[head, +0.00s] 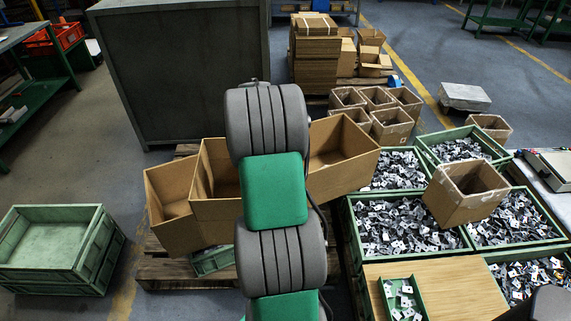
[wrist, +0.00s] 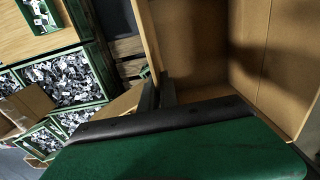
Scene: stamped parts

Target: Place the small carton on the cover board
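A small open brown carton (head: 467,195) sits on the green crates of metal parts at the right in the head view. It also shows at the left edge of the wrist view (wrist: 28,104). The cover board (head: 452,293), a light wooden sheet, lies in front of it over the crates. Its corner is at the top left of the wrist view (wrist: 17,38). My gripper (wrist: 158,88) shows as two dark fingers close together, with nothing seen between them. It is over or near a large open carton (wrist: 190,45), away from the small carton. In the head view my arm hides it.
A green tray of parts (head: 403,298) occupies the board's left side; the board's middle is bare. Large open cartons (head: 342,155) stand on a pallet around my arm. More cartons (head: 392,127) stand behind the crates. Empty green crates (head: 50,245) stand left.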

